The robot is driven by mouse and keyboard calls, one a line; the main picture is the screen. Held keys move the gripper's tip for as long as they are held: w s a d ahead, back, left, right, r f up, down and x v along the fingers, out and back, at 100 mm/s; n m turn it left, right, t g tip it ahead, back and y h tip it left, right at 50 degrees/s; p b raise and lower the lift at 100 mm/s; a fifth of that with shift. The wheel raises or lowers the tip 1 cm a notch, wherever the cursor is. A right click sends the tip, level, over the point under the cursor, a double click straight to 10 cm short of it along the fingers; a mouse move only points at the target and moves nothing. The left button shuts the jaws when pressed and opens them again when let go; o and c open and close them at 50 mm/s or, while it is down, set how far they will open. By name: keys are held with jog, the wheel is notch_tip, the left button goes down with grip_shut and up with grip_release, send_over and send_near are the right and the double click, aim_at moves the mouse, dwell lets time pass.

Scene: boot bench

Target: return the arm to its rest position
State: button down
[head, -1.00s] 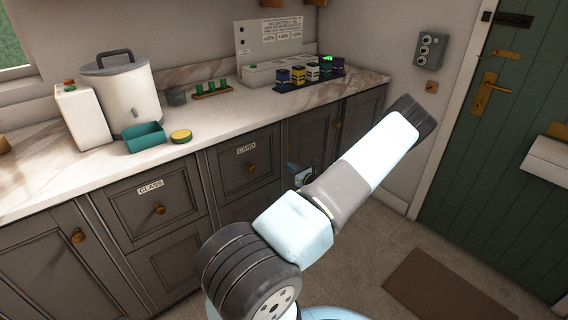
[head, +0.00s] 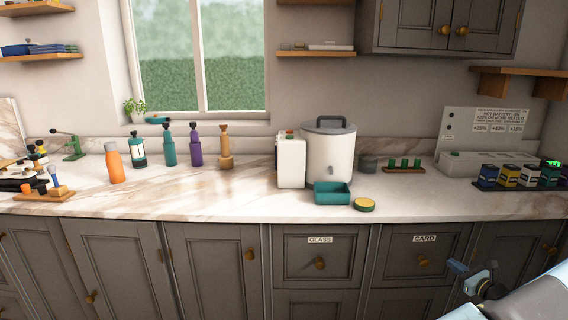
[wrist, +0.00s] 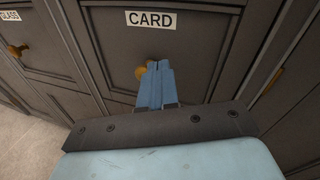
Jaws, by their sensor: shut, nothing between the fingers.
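My gripper (head: 460,268) shows at the lower right of the head view, in front of the cabinet below the counter. Its light blue fingers also show in the wrist view (wrist: 155,80), pressed together with nothing between them. They point toward the front of the drawer labelled CARD (wrist: 165,45), with its brass knob (wrist: 143,72) just to their left. I cannot tell whether the fingertips touch the front. Part of my pale blue arm fills the lower right corner of the head view.
The drawer labelled GLASS (head: 318,256) is shut. Floor shows at the wrist view's left.

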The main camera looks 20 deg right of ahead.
jog(key=w+a+r+n+g+y, duration=0.3)
jog(key=w+a+r+n+y, duration=0.15)
jog(key=a+r+n, duration=0.35)
jog(key=w+a+r+n+g+y, duration=0.3)
jog(key=w+a+r, duration=0.25)
jog(key=a, duration=0.45)
jog(key=w+a+r+n+g, duration=0.1)
jog(key=a+r+n+g, duration=0.3)
jog(key=a, duration=0.5)
jog(key=a+r+n+g, duration=0.2)
jog(key=a+r+n, duration=0.35)
jog(key=a, duration=0.25)
jog(key=s+a+r+n+g+h, duration=0.1)
jog(key=s+a+r+n+h, duration=0.15)
jog(key=s+a+r, duration=0.35)
jog(key=s+a+r+n+g+h, duration=0.15)
jog(key=a+r+n, duration=0.25)
jog(key=a, duration=0.4)
jog(key=s+a+r+n+t+h, duration=0.1)
jog(key=s+a+r+n, duration=0.2)
jog(key=s, duration=0.3)
jog(key=s+a+r+n+t+h, duration=0.2)
jog(key=s+r+n, duration=0.1)
jog(key=s, duration=0.4)
jog(key=shift+a+r+n, duration=0.35)
jog(key=shift+a+n, duration=0.05)
jog(key=shift+n, duration=0.2)
